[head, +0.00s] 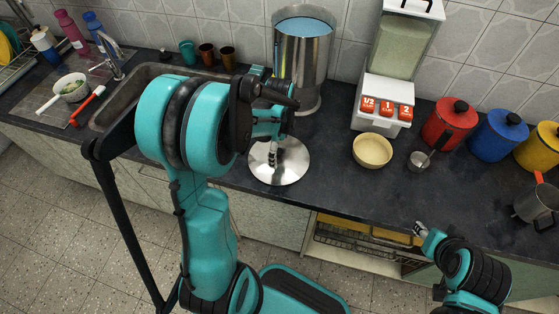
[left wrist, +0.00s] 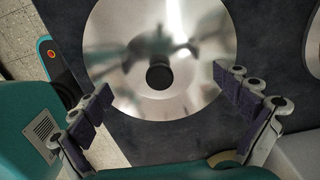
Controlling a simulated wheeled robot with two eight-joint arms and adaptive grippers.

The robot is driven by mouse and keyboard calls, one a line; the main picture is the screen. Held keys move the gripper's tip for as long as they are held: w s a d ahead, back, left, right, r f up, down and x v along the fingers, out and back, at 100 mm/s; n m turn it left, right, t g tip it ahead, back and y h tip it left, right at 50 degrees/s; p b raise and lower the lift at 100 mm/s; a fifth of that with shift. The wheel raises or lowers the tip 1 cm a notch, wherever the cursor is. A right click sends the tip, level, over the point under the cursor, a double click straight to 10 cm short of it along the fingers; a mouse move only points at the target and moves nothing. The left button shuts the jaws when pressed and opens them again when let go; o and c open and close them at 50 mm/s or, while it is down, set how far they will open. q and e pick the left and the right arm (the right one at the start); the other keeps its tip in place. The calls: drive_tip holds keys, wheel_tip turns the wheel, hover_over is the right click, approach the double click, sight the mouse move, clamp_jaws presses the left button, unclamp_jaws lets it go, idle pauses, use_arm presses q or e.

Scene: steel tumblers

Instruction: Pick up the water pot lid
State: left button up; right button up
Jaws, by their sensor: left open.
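The water pot lid (head: 292,166) is a shiny round steel disc lying on the dark counter, near its front edge. In the left wrist view the lid (left wrist: 115,50) fills the upper middle, with its dark round knob (left wrist: 159,76) at the centre. My left gripper (head: 273,154) is above the lid, partly hidden by its own arm. In the left wrist view its fingers (left wrist: 162,88) are spread wide, with the knob between them in the picture and nothing held. My right gripper (head: 420,229) is low at the counter's front edge, far right of the lid; its jaw state is unclear.
The tall steel water pot (head: 303,65), open and holding water, stands behind the lid. A grain dispenser (head: 390,90), yellow bowl (head: 372,150) and small steel cup (head: 419,161) are to the right. The sink (head: 110,108) is left. Coloured canisters (head: 450,125) stand far right.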

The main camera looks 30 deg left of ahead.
use_arm(q)
drive_tip(key=shift+f, duration=0.65)
drive_tip(key=shift+r, duration=0.1)
drive_tip(key=shift+c, duration=1.3)
drive_tip(key=shift+s, duration=0.1)
clamp_jaws()
drive_tip(key=shift+r, duration=0.1)
